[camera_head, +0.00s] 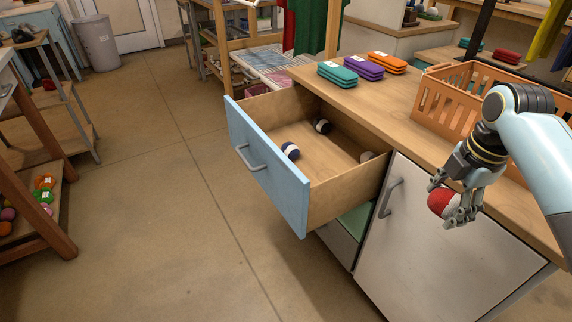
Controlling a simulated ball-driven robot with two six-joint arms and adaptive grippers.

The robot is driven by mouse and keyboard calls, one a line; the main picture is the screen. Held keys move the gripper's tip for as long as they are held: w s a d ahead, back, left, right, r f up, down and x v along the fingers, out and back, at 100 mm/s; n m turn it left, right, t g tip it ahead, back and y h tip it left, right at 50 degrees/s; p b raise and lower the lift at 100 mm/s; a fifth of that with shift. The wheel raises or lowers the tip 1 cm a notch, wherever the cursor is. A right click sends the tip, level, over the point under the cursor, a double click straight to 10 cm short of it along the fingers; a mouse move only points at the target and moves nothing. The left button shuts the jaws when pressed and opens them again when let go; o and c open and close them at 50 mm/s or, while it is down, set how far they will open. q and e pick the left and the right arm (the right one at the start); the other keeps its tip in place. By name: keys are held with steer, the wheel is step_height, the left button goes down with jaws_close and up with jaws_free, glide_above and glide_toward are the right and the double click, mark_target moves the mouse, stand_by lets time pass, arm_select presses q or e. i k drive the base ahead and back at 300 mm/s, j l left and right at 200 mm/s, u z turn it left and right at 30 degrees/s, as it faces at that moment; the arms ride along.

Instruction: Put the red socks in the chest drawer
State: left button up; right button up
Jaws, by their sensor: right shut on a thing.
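My right gripper (455,208) is shut on the red socks (440,203), a red and white rolled bundle. It holds them in the air in front of the white cabinet door, right of the drawer. The chest drawer (268,178) has a blue front and a grey handle and is pulled open. My left gripper is not in view.
The wooden counter (405,108) carries teal (338,73), purple (363,67) and orange (387,62) folded stacks. An orange crate (440,100) stands on it behind my right arm. The white cabinet door (415,240) is closed. The floor left of the drawer is clear.

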mark_target(309, 175)
steer(key=i+u, duration=0.15)
steer(key=u, duration=0.3)
steer(key=i+l+u, duration=0.1)
steer(key=u, duration=0.35)
steer(key=i+l, duration=0.5)
